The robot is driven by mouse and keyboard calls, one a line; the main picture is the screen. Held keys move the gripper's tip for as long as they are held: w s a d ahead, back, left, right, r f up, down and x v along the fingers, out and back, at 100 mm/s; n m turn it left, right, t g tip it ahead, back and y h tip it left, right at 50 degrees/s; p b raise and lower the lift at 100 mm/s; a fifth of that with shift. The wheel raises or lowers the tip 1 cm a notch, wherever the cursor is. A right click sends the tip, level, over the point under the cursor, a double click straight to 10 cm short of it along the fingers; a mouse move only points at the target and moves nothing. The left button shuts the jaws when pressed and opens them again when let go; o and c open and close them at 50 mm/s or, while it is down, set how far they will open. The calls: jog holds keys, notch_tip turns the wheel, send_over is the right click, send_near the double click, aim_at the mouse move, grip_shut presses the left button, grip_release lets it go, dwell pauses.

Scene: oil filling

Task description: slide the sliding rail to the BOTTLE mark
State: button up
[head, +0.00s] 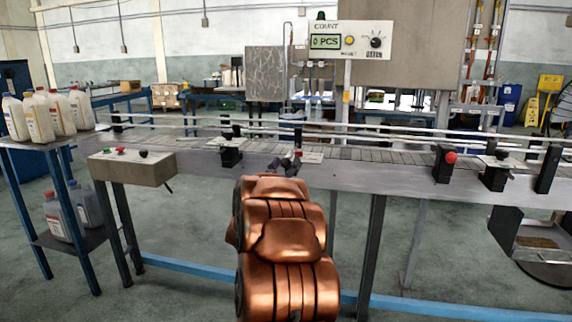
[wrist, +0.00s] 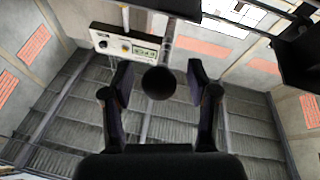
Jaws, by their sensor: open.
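My gripper (head: 290,161) is at the near edge of the conveyor, below the count panel, at the end of my copper-coloured arm. In the wrist view my gripper (wrist: 157,92) is open, with one finger on each side of a round black knob (wrist: 158,83). The knob sits on a rod, and a gap shows between it and each finger. The sliding rail (head: 400,134) appears as a pale bar running along the conveyor. A small pale plate (head: 313,157) lies just right of my gripper. I cannot read a BOTTLE mark.
A count panel (head: 351,41) reads 0 PCS. The conveyor (head: 380,176) carries black clamp blocks (head: 230,157) and a red knob (head: 450,158). A button box (head: 130,167) is at left, beside a blue-legged table with several white bottles (head: 38,118). Open floor lies in front.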

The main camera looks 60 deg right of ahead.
grip_shut()
dwell(0.5)
